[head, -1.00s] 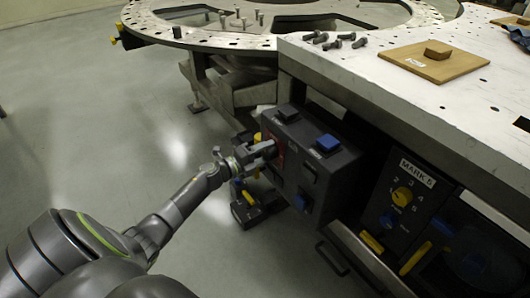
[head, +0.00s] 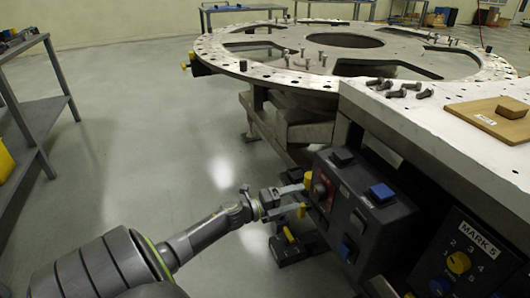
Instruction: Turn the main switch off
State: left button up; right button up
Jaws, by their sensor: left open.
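A dark grey control box (head: 375,228) hangs at the front of the workbench. Its left face bears a red plate with a round dark knob (head: 321,189), which looks like the main switch; its setting is too small to read. My left gripper (head: 304,199) is open, with its fingers pointing right toward this knob. The fingertips are at or just short of the red plate; I cannot tell whether they touch it. Nothing shows between the fingers. My right gripper is not in view.
The box also carries a blue button (head: 382,192), a black button (head: 343,157) and lower switches. The white workbench (head: 400,118) with bolts (head: 410,90) overhangs it. A round turret plate (head: 225,62) stands behind. A dark panel marked MARK 5 (head: 478,240) is right.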

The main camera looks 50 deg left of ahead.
pick_arm(q)
jog(key=v, duration=1)
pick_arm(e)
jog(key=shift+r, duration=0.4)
pick_arm(q)
jog(key=shift+a, duration=0.1)
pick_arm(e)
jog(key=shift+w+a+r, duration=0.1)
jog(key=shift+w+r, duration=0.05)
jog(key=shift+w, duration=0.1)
